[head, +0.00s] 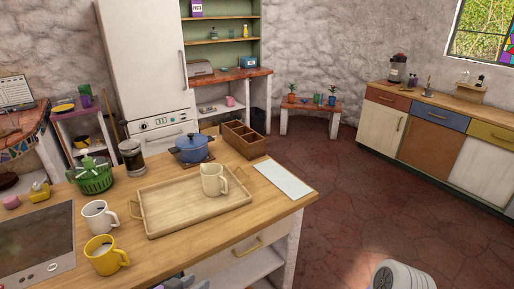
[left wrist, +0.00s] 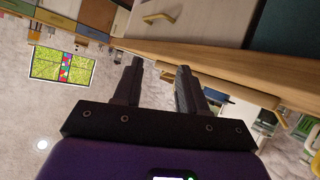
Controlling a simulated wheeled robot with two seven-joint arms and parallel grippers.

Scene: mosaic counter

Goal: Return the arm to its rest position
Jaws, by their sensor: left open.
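My left gripper (left wrist: 159,66) fills the middle of the left wrist view. Its two dark fingers stand apart with nothing between them, close to the edge of the wooden counter (left wrist: 220,62). My right gripper is not in view.
The counter (head: 135,260) holds a wooden tray (head: 165,212) with a cream jug (head: 213,181), a white mug (head: 98,217), a yellow mug (head: 104,256), a blue pot (head: 192,150) and a green basket (head: 93,178).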

